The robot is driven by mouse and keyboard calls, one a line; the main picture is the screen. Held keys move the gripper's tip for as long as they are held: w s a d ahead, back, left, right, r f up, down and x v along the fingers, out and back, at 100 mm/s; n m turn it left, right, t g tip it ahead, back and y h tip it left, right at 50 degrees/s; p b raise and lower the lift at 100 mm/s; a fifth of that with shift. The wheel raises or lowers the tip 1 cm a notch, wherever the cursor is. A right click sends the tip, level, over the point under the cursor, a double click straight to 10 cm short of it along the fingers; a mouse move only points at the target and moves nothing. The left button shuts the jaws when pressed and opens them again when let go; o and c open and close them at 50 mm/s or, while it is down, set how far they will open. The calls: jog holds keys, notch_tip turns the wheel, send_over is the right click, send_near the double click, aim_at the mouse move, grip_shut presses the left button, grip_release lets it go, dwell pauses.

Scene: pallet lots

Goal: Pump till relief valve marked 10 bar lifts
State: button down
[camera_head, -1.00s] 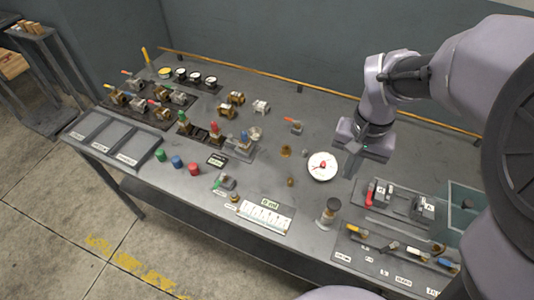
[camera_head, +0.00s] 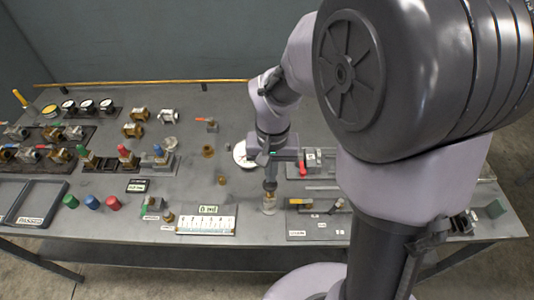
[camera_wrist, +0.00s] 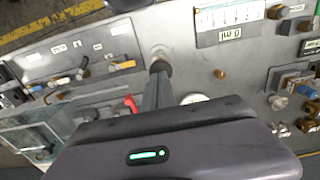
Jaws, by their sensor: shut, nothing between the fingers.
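My gripper (camera_head: 270,186) points down with its fingers together, over a small upright cylinder (camera_head: 268,206) near the bench's front edge. I cannot tell whether they touch. In the wrist view the closed fingers (camera_wrist: 159,68) end by a pale round shape (camera_wrist: 158,50). A white dial with a red centre (camera_head: 241,158) lies behind my gripper, partly hidden. Valves with green (camera_head: 88,158), red (camera_head: 126,156) and blue (camera_head: 159,153) tops stand in a row to the left. No 10 bar marking is readable. A red lever (camera_head: 303,168) is right of my gripper; it also shows in the wrist view (camera_wrist: 131,103).
A white scaled card (camera_head: 207,226) lies left of the cylinder. A plate of handled valves (camera_head: 318,226) lies to its right. Green (camera_head: 70,201), blue (camera_head: 91,202) and red (camera_head: 112,203) caps stand front left. My arm hides much of the right side.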

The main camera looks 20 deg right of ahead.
aim_at(271, 185)
jog(key=shift+f, duration=1)
notch_tip(271, 185, down, 4)
jog(key=b, duration=0.3)
jog(key=shift+r, duration=0.1)
jog(key=shift+s+r, duration=0.1)
jog(key=shift+s, duration=0.1)
notch_tip(271, 185, up, 14)
jog(key=p, duration=0.7)
jog(key=shift+w+r, duration=0.15)
jog(key=shift+r, duration=0.05)
